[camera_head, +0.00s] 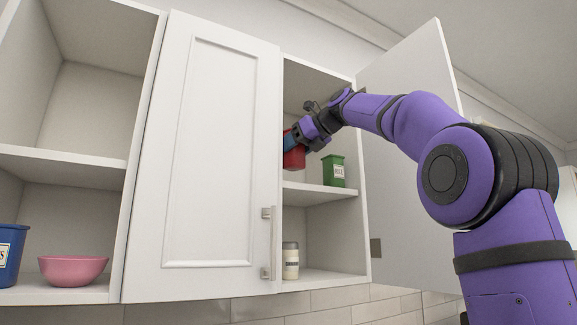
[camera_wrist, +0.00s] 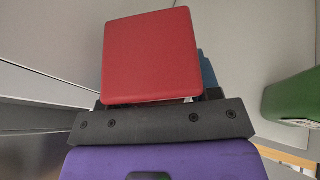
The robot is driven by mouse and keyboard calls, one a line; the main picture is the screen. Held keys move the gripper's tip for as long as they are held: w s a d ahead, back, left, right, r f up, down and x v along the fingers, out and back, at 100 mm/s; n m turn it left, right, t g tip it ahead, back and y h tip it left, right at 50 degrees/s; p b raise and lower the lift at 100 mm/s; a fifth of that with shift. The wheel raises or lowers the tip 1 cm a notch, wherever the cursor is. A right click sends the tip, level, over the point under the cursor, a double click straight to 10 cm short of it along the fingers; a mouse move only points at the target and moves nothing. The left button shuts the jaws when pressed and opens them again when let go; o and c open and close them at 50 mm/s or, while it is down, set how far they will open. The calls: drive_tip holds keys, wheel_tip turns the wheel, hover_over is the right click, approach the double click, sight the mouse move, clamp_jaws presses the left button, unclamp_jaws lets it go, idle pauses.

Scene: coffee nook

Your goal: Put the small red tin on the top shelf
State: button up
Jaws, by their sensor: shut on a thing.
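The small red tin (camera_head: 294,157) is held by my gripper (camera_head: 297,143) inside the right-hand cabinet, above its upper shelf (camera_head: 312,191). The cabinet's closed door hides part of the tin's left side. In the wrist view the red tin's flat top (camera_wrist: 151,56) fills the middle, just beyond the dark gripper body (camera_wrist: 160,122). My gripper is shut on the tin; the fingertips are mostly hidden behind it.
A green tin (camera_head: 333,171) stands on the same shelf, right of the red tin; it also shows in the wrist view (camera_wrist: 292,102). A labelled jar (camera_head: 290,261) stands below. The right door (camera_head: 415,75) is open. A pink bowl (camera_head: 73,269) and blue tin (camera_head: 10,252) sit far left.

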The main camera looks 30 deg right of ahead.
sight(304, 152)
drive_tip(key=shift+w+f, duration=0.2)
drive_tip(key=shift+w, duration=1.7)
drive_tip(key=shift+s+d+f, duration=0.1)
drive_tip(key=shift+s+f, duration=0.05)
drive_tip(key=shift+f, duration=1.55)
drive_tip(key=o, duration=0.8)
drive_tip(key=shift+f, duration=0.1)
drive_tip(key=v, duration=1.2)
